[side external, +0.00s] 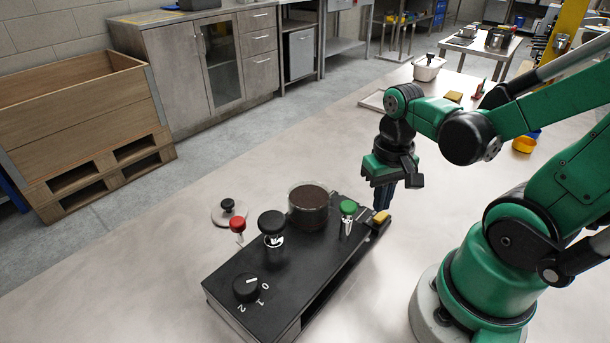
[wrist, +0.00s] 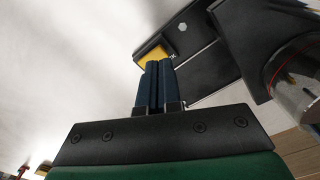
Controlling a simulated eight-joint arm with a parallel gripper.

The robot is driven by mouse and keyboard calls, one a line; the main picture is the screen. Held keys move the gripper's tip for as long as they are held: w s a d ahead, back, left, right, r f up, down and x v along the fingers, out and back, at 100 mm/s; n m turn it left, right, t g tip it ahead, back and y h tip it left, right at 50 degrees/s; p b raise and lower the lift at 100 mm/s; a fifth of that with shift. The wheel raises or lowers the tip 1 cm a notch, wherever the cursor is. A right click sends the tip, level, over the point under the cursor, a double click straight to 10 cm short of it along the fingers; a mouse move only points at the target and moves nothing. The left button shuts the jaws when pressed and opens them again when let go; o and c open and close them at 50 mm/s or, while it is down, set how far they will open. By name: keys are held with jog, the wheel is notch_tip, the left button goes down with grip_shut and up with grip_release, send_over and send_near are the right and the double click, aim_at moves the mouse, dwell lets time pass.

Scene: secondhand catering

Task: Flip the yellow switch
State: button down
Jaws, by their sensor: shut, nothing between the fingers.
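The yellow switch (side external: 380,217) sits at the far right end of a black control box (side external: 262,312). My gripper (side external: 383,205) hangs above that end of the box, pointing down, with its dark fingers together and empty. In the side external view the fingertips overlap the area just behind the switch. In the wrist view the shut fingers (wrist: 158,64) reach to the yellow switch (wrist: 152,56) and hide part of it. I cannot tell whether they touch it.
A round lid (side external: 229,213) lies behind.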

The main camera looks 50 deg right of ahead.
aim_at(378, 219)
notch_tip(378, 219, up, 7)
dwell(0.7)
jog(key=w+a+n+t, duration=0.3)
jog(key=w+a+t, duration=0.1)
jog(key=w, duration=0.1)
jog(key=w+a+n+t, duration=0.2)
jog(key=shift+w+r+n+t, duration=0.25)
jog(key=shift+r+n+t, duration=0.05)
jog(key=shift+w+a+r+t, duration=0.15)
jog(key=shift+w+a+t, duration=0.15)
jog(key=shift+a, duration=0.1)
jog(key=s+d+r+g+y, duration=0.2)
jog(key=s+d+r+g, duration=0.1)
jog(key=s+d+g, duration=0.4)
jog(key=s+d, duration=0.1)
jog(key=d, duration=0.2)
jog(key=shift+d+r, duration=0.25)
jog(key=shift+r, duration=0.05)
